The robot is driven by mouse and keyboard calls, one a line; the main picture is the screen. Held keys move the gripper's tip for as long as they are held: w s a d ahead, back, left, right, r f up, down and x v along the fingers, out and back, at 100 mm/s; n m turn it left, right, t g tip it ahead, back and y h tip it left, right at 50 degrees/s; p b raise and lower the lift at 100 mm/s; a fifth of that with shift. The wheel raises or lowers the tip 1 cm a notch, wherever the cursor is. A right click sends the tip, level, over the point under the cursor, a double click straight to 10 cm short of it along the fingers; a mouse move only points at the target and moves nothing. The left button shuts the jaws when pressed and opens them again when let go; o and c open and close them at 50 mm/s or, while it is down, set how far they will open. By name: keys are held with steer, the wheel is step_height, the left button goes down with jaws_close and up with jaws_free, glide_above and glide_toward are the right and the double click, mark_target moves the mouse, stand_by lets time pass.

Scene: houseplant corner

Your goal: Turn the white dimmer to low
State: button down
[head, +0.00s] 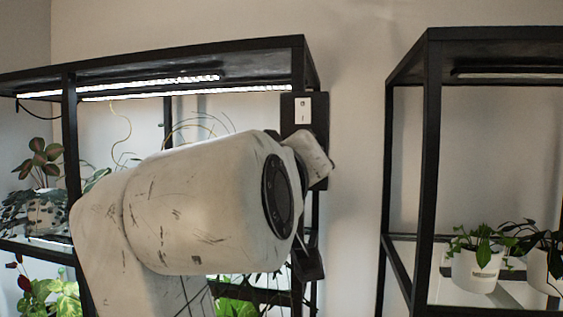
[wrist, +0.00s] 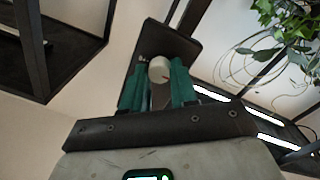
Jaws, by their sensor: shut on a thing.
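The white dimmer (wrist: 159,68) is a round knob with a small reddish mark on its face, on a dark mounting plate (wrist: 172,38) in the wrist view. My gripper (wrist: 160,82) has green fingers on either side of the knob and is shut on it. A dark panel with a white label (head: 303,109) shows above my wrist, on the post of the left shelf. The marks on the label are too small to read.
The left black shelf rack (head: 69,150) holds plants and lit light bars (head: 190,90). A second black rack (head: 432,170) with potted plants (head: 475,268) stands at the right. Bare wall (head: 355,150) lies between the racks. Foliage (wrist: 285,25) hangs at the wrist view's upper right.

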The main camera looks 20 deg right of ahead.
steer(key=shift+f, duration=0.2)
steer(key=c, duration=0.9)
jaws_free()
steer(key=shift+r, duration=0.15)
steer(key=b+v, duration=0.3)
steer(key=v, duration=0.7)
steer(key=shift+s+a, duration=0.25)
steer(key=shift+a, duration=0.05)
